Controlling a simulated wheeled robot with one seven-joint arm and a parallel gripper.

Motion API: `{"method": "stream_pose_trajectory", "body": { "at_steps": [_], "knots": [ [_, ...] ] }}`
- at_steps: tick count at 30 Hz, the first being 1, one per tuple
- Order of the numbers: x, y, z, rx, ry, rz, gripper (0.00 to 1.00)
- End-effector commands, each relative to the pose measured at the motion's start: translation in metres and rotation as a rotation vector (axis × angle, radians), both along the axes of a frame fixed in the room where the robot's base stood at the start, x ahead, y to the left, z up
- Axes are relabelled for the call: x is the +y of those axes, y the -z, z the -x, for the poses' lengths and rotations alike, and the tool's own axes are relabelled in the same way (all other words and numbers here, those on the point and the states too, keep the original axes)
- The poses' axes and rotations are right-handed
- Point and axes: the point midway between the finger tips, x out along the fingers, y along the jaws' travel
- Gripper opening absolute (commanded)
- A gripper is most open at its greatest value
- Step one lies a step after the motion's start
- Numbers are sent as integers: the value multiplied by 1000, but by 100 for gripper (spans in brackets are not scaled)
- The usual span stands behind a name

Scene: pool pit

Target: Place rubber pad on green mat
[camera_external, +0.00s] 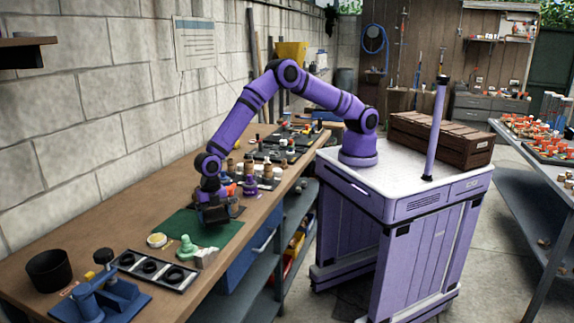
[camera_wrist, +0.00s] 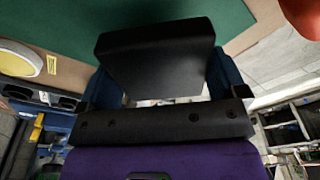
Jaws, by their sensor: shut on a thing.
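The rubber pad (camera_wrist: 155,55) is a black block with a flat face, held between the two blue fingers of my gripper (camera_wrist: 165,80) in the wrist view. In the external view my gripper (camera_external: 212,208) points down over the back right part of the green mat (camera_external: 225,233). The pad is hard to tell from the dark fingers there. The green mat (camera_wrist: 200,12) also shows behind the pad in the wrist view. I cannot tell whether the pad touches the mat or hangs just above it.
A round cream-and-yellow tin (camera_external: 157,240) and a pale green figure (camera_external: 187,246) stand at the mat's front left. A black tray with rings (camera_external: 150,268), a black cup (camera_external: 50,270) and a blue fixture (camera_external: 95,298) lie nearer. Bottles (camera_external: 250,183) crowd the bench behind my gripper.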

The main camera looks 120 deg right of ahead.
Motion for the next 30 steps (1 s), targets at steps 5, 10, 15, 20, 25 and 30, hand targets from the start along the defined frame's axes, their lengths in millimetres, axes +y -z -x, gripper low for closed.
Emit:
{"method": "stream_pose_trajectory", "body": {
  "at_steps": [5, 10, 15, 20, 25, 30],
  "knots": [
    [1, 1, -13, 0, 1, 0, 62],
    [2, 12, -14, 2, 1, -1, 62],
    [1, 33, -14, 2, 0, 0, 62],
    [1, 36, -14, -1, 1, 0, 62],
    [1, 37, -14, 0, 1, 0, 62],
    [1, 39, -14, 0, 0, 0, 100]
  ]
}}
